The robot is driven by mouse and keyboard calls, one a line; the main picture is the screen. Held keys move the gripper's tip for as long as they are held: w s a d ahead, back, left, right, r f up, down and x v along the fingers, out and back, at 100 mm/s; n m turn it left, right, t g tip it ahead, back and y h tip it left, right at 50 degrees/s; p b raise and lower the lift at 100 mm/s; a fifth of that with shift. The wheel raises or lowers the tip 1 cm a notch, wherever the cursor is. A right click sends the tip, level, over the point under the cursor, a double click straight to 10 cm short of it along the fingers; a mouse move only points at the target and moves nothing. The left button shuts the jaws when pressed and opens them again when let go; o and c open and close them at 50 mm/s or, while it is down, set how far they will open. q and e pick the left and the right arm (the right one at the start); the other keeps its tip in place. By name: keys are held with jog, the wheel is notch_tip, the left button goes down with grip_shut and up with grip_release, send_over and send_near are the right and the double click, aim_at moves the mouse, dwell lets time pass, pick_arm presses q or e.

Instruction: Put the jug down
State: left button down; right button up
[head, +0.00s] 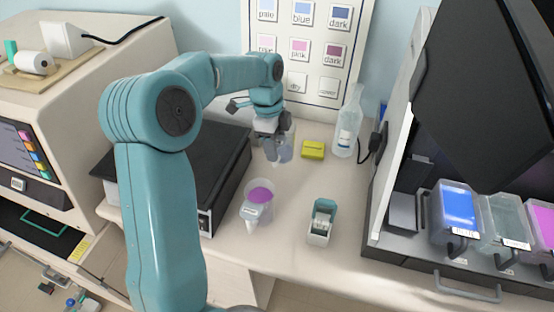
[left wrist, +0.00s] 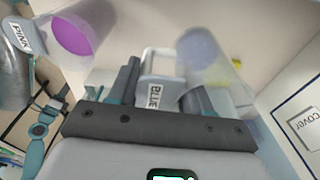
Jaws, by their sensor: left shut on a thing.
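My left gripper (head: 271,148) is shut on the handle of a clear jug (head: 286,151), near the back of the bench. In the left wrist view the handle, with a label reading BLUE (left wrist: 154,96), sits between the two fingers, and the pale bluish jug body (left wrist: 203,52) is beyond it. The jug looks close to upright. I cannot tell whether its base touches the bench. A second jug (head: 257,203), labelled PINK in the left wrist view (left wrist: 80,30), stands nearer with purple-pink liquid. My right gripper is not in view.
A yellow block (head: 312,149) and a clear bottle (head: 346,128) stand right of the held jug. A dark flat-topped device (head: 200,150) is left. A small teal-lidded box (head: 321,222) is in front. Staining troughs (head: 456,212) are at right. Bench between is clear.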

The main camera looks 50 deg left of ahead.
pick_arm(q)
jog(key=shift+s+f, duration=0.15)
jog(key=shift+f, duration=0.35)
jog(key=shift+s+d+f, duration=0.15)
jog(key=shift+s+f, duration=0.05)
jog(key=f, duration=0.4)
jog(key=shift+w+f, duration=0.25)
jog(key=shift+w, duration=0.1)
jog(key=shift+s+d+r, duration=0.1)
jog(key=shift+s+r, duration=0.05)
jog(key=shift+s, duration=0.2)
jog(key=shift+w+f, duration=0.15)
jog(key=shift+f, duration=0.05)
jog(key=shift+c, duration=2.4)
grip_release()
jog(key=shift+w+f, duration=0.1)
jog(key=shift+r, duration=0.3)
